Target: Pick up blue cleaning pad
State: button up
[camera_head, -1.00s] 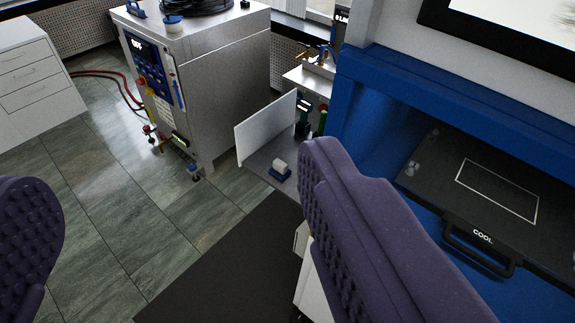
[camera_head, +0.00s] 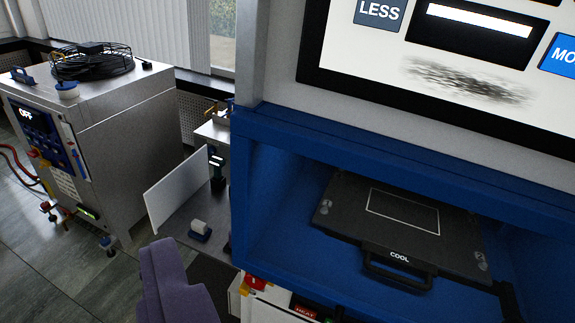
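Only one purple finger of my gripper (camera_head: 172,282) shows, at the lower left; the other is out of frame. Nothing touches the visible finger, and floor shows on its left side. Another small blue piece with a handle (camera_head: 21,75) lies on the steel cabinet at the far left. I cannot tell which of these is the cleaning pad. A dark smudge (camera_head: 465,82) marks the white screen at the upper right.
A blue-framed press (camera_head: 290,125) fills the right side. Inside is a black plate with a handle marked COOL (camera_head: 400,258). A white upright panel (camera_head: 178,190) borders the shelf. The steel cabinet (camera_head: 120,120) carries a black coil (camera_head: 92,62).

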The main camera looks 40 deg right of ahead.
aim_at(199, 231)
jog(key=i+j, duration=0.15)
jog(key=i, duration=0.25)
jog(key=i+j, duration=0.15)
jog(key=i, duration=0.3)
jog(key=i+j, duration=0.2)
jog(key=i, duration=0.2)
jog(key=i+j+z, duration=0.45)
jog(key=i, duration=0.3)
jog(key=i+j+z, duration=0.45)
jog(key=i+j, duration=0.2)
jog(key=j+z, duration=0.1)
jog(key=z, duration=0.3)
